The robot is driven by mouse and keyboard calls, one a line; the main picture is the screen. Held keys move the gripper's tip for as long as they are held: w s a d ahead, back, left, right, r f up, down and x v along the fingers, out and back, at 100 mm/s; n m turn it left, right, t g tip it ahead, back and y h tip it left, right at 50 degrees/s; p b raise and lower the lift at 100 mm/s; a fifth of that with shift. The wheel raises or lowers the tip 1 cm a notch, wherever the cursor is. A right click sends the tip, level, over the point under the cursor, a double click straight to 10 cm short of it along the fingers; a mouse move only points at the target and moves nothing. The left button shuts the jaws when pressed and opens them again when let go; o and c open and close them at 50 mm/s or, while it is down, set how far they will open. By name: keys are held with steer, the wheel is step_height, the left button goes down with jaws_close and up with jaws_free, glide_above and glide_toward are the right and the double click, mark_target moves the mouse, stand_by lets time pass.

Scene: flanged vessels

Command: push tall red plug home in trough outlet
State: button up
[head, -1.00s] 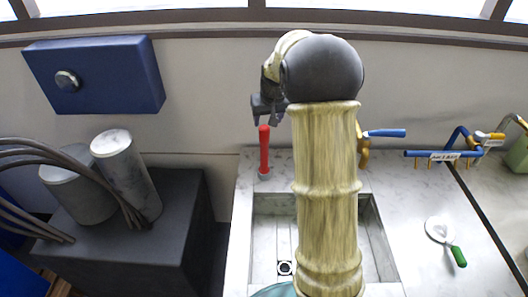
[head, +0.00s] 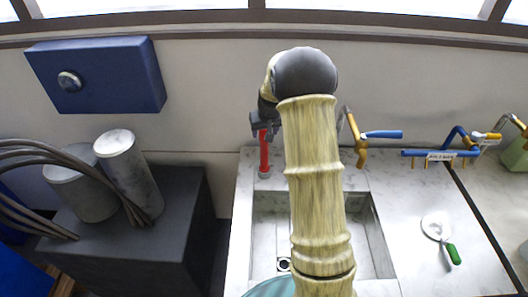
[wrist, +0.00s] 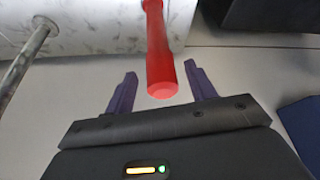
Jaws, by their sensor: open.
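The tall red plug (head: 264,157) stands upright in a small grey collar on the marble counter, behind the trough (head: 376,232). My gripper (head: 263,127) is at the plug's upper end, which it partly hides in the head view. In the wrist view the plug (wrist: 160,50) shows between the two open dark fingers of my gripper (wrist: 161,70), with a gap on each side. A dark round fitting (head: 284,264) shows on the trough floor. My arm hides much of the trough.
A yellow tap with a blue lever (head: 382,134) stands right of my arm. A blue rack (head: 440,154) and a green-handled tool (head: 452,253) are farther right. Grey cylinders (head: 128,172) stand on a dark block at left. A blue box (head: 95,75) hangs on the wall.

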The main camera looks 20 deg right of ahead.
mark_target(264, 152)
steer(key=p+x, duration=0.1)
steer(key=x, duration=0.1)
steer(key=p+x, duration=0.1)
steer(key=x, duration=0.1)
steer(key=shift+w+r, duration=0.15)
steer(key=shift+w, duration=0.1)
steer(key=shift+s+d+f, duration=0.1)
steer(key=shift+f, duration=0.15)
steer(key=shift+w, duration=0.2)
steer(key=shift+c, duration=1)
steer(key=shift+s, duration=0.15)
steer(key=c, duration=0.7)
jaws_close()
